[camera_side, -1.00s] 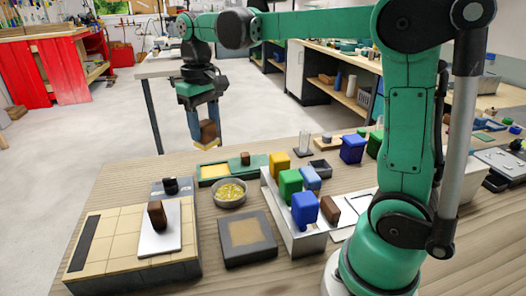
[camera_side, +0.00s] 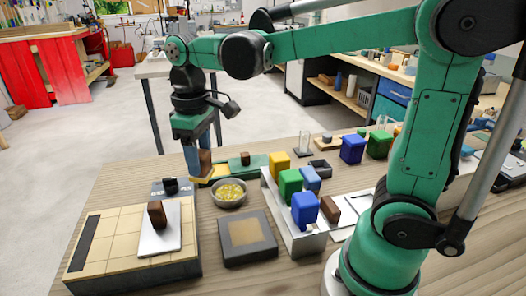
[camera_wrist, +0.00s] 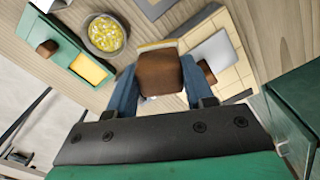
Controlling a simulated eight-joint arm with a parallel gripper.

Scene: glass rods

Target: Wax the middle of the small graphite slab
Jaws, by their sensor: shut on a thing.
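My gripper (camera_side: 199,163) is shut on a brown block (camera_side: 204,162) with a pale yellow underside. The block is also between the blue fingers in the wrist view (camera_wrist: 160,75). It appears held above the bench, behind the small grey plate and left of the bowl in the side view. The dark grey slab (camera_side: 262,252), which I take for the graphite slab, lies flat at front centre with a tan square in its middle. Only a corner of it (camera_wrist: 153,9) seems to show in the wrist view.
A bowl of yellow bits (camera_side: 229,193) stands close to the held block. A green tray (camera_side: 258,160) with a yellow pad is behind it. A tan tiled board (camera_side: 105,240) carries a pale plate with a brown handle. A metal tray (camera_side: 300,241) holds coloured blocks.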

